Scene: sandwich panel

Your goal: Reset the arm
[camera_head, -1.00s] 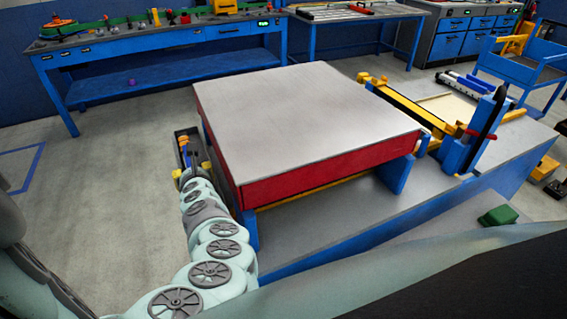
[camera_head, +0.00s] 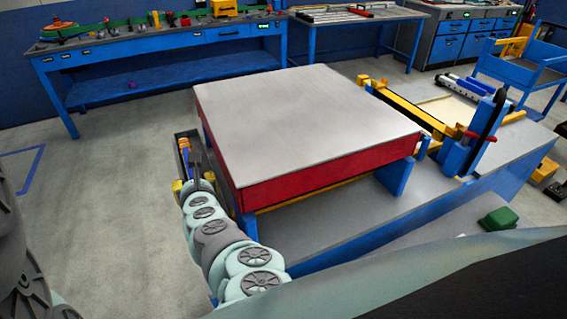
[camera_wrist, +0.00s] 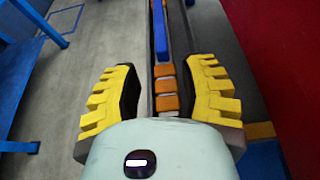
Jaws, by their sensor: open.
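My gripper (camera_wrist: 160,92) is open in the wrist view, its two yellow ribbed fingers spread apart with nothing held between them. It also shows in the head view (camera_head: 193,185), small and partly hidden by my arm, at the left side of the sandwich panel (camera_head: 310,120). The fingers appear over a narrow dark tray (camera_wrist: 152,62). Orange blocks (camera_wrist: 166,86) and a long blue piece (camera_wrist: 160,32) lie in the tray, seen between the fingers. The panel has a pale grey top and red sides, and its red side (camera_wrist: 285,60) shows at the right of the wrist view.
The panel rests on blue supports (camera_head: 396,176) over a grey and blue bench (camera_head: 350,222). A yellow-railed fixture (camera_head: 405,108) stands to its right, with a green block (camera_head: 498,218) at the front right. Blue workbenches (camera_head: 160,58) line the back. The floor at left is clear.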

